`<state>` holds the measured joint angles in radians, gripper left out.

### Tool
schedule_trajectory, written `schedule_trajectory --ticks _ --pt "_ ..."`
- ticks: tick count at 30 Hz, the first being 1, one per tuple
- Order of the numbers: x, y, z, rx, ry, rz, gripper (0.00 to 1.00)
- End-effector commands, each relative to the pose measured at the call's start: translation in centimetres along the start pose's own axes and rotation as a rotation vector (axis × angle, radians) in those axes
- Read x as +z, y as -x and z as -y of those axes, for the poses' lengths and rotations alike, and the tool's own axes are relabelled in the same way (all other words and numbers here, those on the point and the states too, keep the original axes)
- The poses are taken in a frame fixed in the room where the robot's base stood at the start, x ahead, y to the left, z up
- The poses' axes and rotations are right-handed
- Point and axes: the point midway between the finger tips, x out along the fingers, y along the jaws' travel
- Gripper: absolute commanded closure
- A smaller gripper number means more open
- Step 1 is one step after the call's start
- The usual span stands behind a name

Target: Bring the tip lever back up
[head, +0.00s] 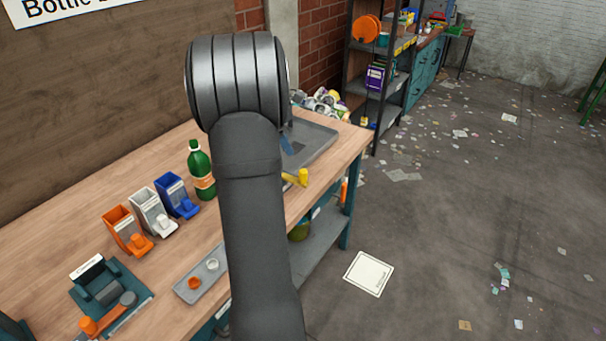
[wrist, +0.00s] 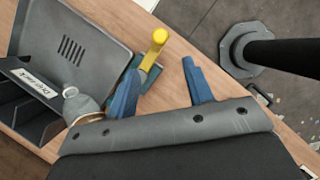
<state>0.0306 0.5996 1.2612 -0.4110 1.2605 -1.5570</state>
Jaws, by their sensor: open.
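The tip lever is a yellow bar with a round yellow knob (head: 303,177). In the head view it sticks out low at the near side of a grey tray (head: 322,137), close to the bench edge. The lever also shows in the wrist view (wrist: 158,42), beside the tray's corner. My gripper (wrist: 160,67) is open, with two blue fingers apart and nothing held. In the wrist view the lever shows just past the left fingertip, towards the gap between the fingers; I cannot tell whether they touch. My arm hides part of the tray and most of the gripper in the head view.
A grey bottle (wrist: 80,104) stands close to the left finger, by a dark labelled rack (wrist: 33,92). On the bench are a green bottle (head: 201,172), orange, white and blue bins (head: 150,210), and a small tray (head: 205,279) with caps. Open floor lies right of the bench.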

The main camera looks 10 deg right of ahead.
Motion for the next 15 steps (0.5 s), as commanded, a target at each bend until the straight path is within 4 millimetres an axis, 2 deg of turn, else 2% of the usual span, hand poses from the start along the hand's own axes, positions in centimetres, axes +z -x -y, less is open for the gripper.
schedule_trajectory --ticks 3,15 --pt "0.0 -2.8 0.1 -0.004 0.001 -0.001 0.53" --pt "0.0 -11.2 0.1 -0.003 0.002 -0.001 0.53"
